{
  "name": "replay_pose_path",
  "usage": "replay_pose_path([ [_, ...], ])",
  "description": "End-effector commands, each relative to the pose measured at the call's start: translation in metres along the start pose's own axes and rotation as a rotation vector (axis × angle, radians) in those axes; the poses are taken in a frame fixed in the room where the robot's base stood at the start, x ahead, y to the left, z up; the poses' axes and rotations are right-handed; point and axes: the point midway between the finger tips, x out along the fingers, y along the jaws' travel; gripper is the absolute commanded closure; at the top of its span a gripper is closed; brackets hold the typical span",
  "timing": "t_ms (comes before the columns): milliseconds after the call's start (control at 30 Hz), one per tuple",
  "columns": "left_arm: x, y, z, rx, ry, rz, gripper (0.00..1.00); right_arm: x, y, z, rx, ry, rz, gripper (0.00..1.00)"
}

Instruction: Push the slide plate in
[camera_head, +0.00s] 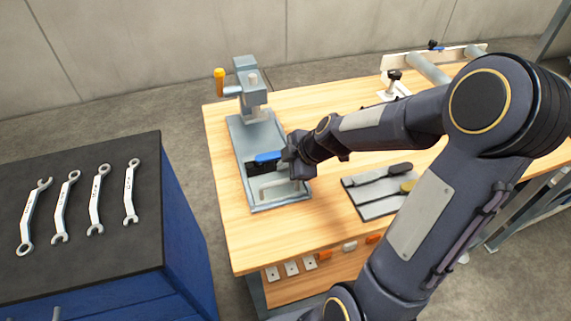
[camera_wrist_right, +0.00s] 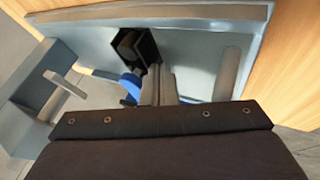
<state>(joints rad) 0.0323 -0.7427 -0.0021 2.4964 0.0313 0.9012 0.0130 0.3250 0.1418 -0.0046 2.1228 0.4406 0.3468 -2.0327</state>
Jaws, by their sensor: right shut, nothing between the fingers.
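A grey metal fixture with a raised-rim base (camera_head: 238,150) stands on the wooden table. A light grey plate with a slot, which looks like the slide plate (camera_head: 276,191), lies in the near part of the base. A blue handle (camera_head: 267,156) and a black block (camera_head: 258,168) are beside my right gripper (camera_head: 290,172). The right wrist view shows the blue part (camera_wrist_right: 130,86), the black block (camera_wrist_right: 130,44) and my shut, empty fingers (camera_wrist_right: 163,88) low over the base. Whether they touch the plate or handle is unclear. My left gripper is out of view.
A press column (camera_head: 250,92) with an orange-handled lever (camera_head: 219,80) rises at the fixture's far end. Several wrenches lie on a blue cabinet's dark top (camera_head: 90,260) at left. A grey tool holder (camera_head: 372,192) lies right of the fixture, near my arm. Bare table lies between them.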

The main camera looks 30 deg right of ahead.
Motion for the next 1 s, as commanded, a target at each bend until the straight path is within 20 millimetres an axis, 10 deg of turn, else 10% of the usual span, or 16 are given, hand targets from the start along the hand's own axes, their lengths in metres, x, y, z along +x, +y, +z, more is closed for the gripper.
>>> replay_pose_path([
  [500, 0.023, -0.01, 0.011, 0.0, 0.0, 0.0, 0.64, 0.06, 0.107, 0.001, -0.002, 0.0, 0.001, 1.0],
  [1000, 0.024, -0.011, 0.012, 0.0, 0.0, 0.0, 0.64, 0.067, 0.128, 0.0, 0.0, -0.001, 0.007, 1.0],
])
